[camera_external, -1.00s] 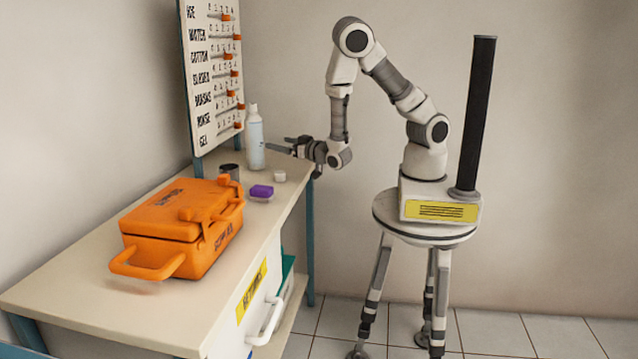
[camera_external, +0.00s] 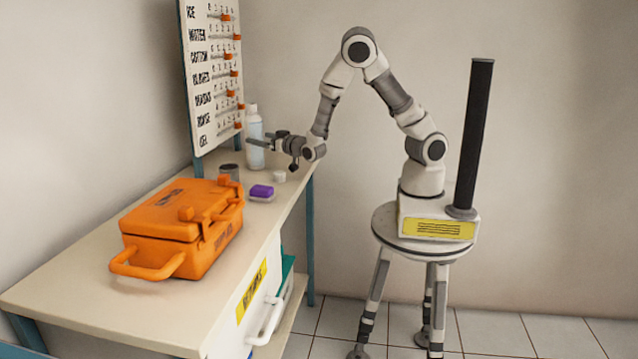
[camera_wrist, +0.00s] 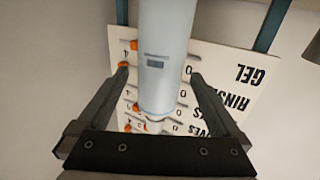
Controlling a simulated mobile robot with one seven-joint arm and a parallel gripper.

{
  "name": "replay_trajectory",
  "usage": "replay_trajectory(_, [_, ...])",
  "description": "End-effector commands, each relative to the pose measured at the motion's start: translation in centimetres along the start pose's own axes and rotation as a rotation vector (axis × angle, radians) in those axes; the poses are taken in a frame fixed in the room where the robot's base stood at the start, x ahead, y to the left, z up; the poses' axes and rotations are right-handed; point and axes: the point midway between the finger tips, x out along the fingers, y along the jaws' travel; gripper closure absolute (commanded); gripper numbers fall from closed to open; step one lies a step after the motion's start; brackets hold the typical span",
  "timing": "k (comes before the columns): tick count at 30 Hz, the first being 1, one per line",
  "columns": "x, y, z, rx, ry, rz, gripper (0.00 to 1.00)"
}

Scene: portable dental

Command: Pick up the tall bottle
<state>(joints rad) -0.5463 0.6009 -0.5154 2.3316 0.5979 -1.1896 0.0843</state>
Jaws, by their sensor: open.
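The tall bottle (camera_external: 254,128) is pale blue-white with a white cap and stands upright at the far end of the table. In the wrist view the bottle (camera_wrist: 166,55) fills the middle, between the two fingers. My gripper (camera_external: 259,142) is at the bottle in the outside view, with its fingers level with the bottle's middle. In the wrist view my gripper (camera_wrist: 160,72) is open, with one finger on each side of the bottle and a visible gap to each side. Whether any finger touches the bottle on its far side is hidden.
A large orange case (camera_external: 165,222) takes up the table's middle. A sign board (camera_external: 212,80) with orange sliders rises close behind the bottle.

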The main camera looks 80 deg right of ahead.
Motion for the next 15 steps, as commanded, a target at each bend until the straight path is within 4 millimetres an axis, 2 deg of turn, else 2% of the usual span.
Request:
replay_trajectory(3, [2.0,0.1,-0.1,0.001,0.003,0.003,0.0])
replay_trajectory(7, [3.7,0.0,-0.2,0.0,0.002,0.002,0.0])
replay_trajectory(15, [4.4,0.0,-0.2,0.0,0.0,0.002,0.0])
